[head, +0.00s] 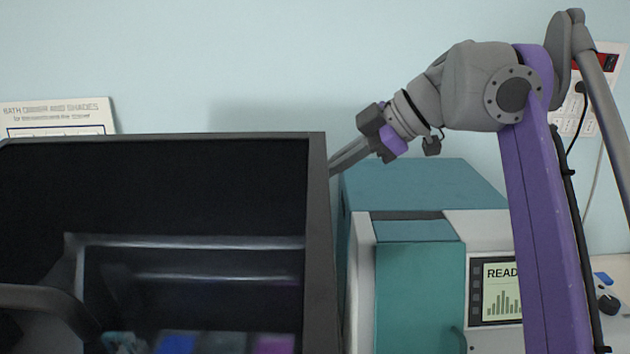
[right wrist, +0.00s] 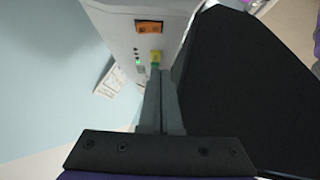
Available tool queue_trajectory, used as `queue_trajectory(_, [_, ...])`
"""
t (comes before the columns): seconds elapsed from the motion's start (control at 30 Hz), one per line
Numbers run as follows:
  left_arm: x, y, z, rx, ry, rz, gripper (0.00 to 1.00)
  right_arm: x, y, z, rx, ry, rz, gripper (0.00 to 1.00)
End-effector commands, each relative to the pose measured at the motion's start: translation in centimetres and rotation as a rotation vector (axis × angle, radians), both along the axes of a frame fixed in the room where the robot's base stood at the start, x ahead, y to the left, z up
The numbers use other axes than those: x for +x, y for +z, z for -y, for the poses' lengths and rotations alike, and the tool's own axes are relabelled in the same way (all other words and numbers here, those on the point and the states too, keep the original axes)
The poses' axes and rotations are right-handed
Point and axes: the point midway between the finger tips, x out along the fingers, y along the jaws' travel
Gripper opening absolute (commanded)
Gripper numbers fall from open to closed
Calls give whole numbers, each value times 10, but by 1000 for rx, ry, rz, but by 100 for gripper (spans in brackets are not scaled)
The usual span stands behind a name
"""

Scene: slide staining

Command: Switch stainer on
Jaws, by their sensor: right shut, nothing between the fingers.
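The stainer shows in the head view as a large unit with a raised dark cover (head: 316,200) at the left. My left gripper is not in view.
A teal machine (head: 420,285) with a lit screen (head: 502,290) stands right of the stainer. The dark cover (right wrist: 235,95) rises close beside my right fingers. A paper chart (head: 60,115) hangs on the wall at left.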

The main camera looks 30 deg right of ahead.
Motion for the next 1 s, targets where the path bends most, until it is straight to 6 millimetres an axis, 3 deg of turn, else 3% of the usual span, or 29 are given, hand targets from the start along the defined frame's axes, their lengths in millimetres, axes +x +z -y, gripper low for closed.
queue_trajectory(0.3, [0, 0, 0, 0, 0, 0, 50, -24, 25, 20, 1, 0, 1, 0])
queue_trajectory(1.0, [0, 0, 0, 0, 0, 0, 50, -26, 26, 21, 1, 0, 0, 0])
